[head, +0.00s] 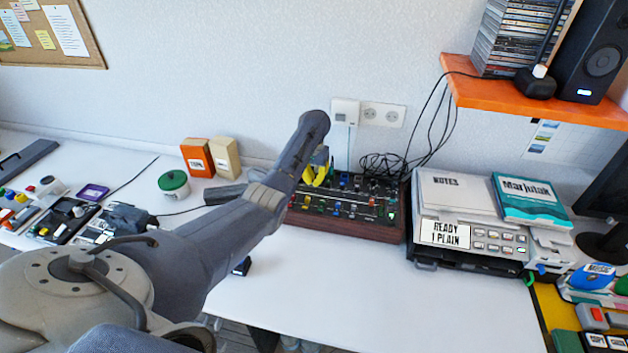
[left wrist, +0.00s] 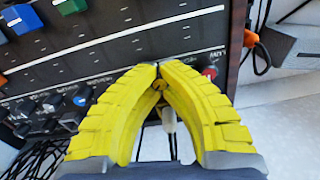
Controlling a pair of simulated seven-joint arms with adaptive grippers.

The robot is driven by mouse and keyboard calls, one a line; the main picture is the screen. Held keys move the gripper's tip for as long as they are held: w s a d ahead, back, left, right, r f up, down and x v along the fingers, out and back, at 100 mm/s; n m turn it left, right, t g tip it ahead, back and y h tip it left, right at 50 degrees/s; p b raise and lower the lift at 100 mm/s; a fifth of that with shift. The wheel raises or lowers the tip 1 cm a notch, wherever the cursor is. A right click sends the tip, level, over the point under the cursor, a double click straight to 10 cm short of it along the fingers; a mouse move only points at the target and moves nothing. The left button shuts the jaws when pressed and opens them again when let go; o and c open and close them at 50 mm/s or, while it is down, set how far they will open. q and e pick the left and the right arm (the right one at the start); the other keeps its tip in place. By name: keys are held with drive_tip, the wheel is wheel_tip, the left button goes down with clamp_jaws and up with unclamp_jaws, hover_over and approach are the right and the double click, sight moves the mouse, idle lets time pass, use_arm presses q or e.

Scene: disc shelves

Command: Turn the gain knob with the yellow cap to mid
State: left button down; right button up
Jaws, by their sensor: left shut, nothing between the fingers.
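The mixer (head: 345,228) with wood-coloured sides stands on the table against the wall. Its panel also shows in the left wrist view (left wrist: 115,62), with rows of knobs and coloured fader caps. My left gripper (head: 318,174) is over the mixer's back part. In the left wrist view its yellow fingers (left wrist: 158,68) are shut, tips together at the panel. A small yellow piece (left wrist: 159,87) shows between the fingers just below the tips; it looks like the yellow knob cap, mostly hidden. I cannot read its pointer or tell whether the fingers touch it. My right gripper is not in view.
A black knob with a blue cap (left wrist: 82,99) and a red-capped one (left wrist: 209,72) flank the fingers. Black cables (head: 385,165) lie behind the mixer. A printer (head: 460,215) stands close at its right.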

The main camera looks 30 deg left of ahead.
sight(314, 179)
use_arm(q)
drive_tip(key=n, duration=0.3)
drive_tip(key=shift+w+r, duration=0.15)
drive_tip(key=shift+r, duration=0.1)
drive_tip(key=shift+a, duration=0.1)
drive_tip(key=c, duration=1.6)
unclamp_jaws()
drive_tip(key=shift+f, duration=0.15)
wheel_tip(314, 179, up, 12)
drive_tip(key=shift+r, duration=0.1)
